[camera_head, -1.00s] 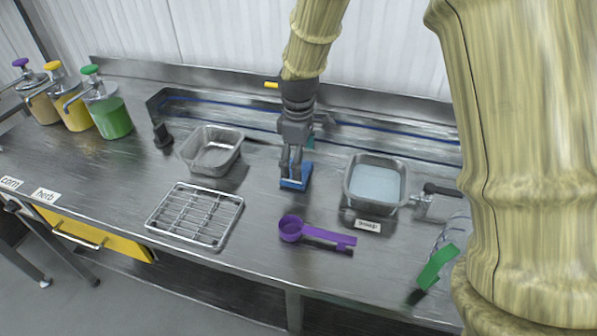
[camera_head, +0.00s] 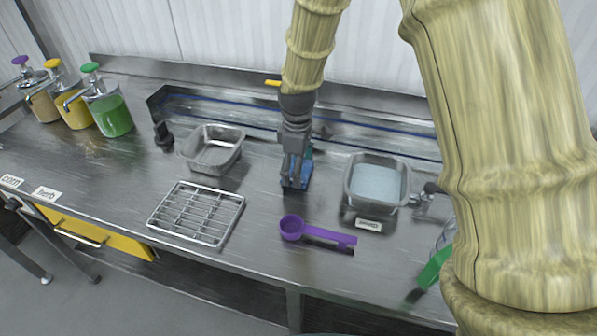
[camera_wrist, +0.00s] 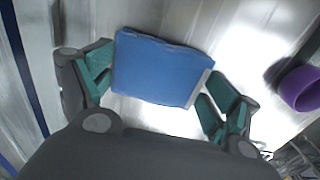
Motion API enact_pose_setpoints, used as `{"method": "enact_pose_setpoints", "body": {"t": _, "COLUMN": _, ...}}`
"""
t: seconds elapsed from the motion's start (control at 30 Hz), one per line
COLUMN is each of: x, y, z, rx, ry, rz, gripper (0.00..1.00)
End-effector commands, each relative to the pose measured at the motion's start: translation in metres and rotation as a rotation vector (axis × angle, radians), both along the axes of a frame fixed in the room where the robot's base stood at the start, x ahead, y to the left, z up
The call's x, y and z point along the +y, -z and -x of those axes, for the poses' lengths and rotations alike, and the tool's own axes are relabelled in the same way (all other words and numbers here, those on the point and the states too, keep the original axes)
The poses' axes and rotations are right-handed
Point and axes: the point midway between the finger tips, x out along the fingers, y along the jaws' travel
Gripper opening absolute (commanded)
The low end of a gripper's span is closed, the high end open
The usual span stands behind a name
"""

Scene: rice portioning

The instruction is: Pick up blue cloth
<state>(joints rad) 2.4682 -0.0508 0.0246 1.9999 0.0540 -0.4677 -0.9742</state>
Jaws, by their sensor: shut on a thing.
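The blue cloth (camera_head: 304,172) is at my gripper (camera_head: 295,184), over the middle of the steel counter, between the empty metal pan and the water-filled pan. In the wrist view the cloth (camera_wrist: 160,68) is a blue, slightly tilted rectangle between the two green-padded fingers. My gripper is shut on it. In the head view the fingers partly hide it, and I cannot tell whether its lower edge touches the counter.
A purple scoop (camera_head: 318,234) lies in front of the cloth. The empty pan (camera_head: 212,150) and a wire rack (camera_head: 196,213) are left. The pan of pale liquid (camera_head: 376,184) is right. Pump bottles (camera_head: 112,115) stand far left.

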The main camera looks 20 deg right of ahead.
Motion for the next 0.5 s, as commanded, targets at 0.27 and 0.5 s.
{"method": "enact_pose_setpoints", "body": {"t": 0.27, "x": 0.0, "y": -0.007, "z": -0.001, "rx": -0.001, "ry": 0.001, "rz": 0.0, "gripper": 0.69}}
{"method": "enact_pose_setpoints", "body": {"t": 0.5, "x": 0.0, "y": -0.037, "z": -0.001, "rx": -0.004, "ry": 0.0, "rz": -0.001, "gripper": 0.69}}
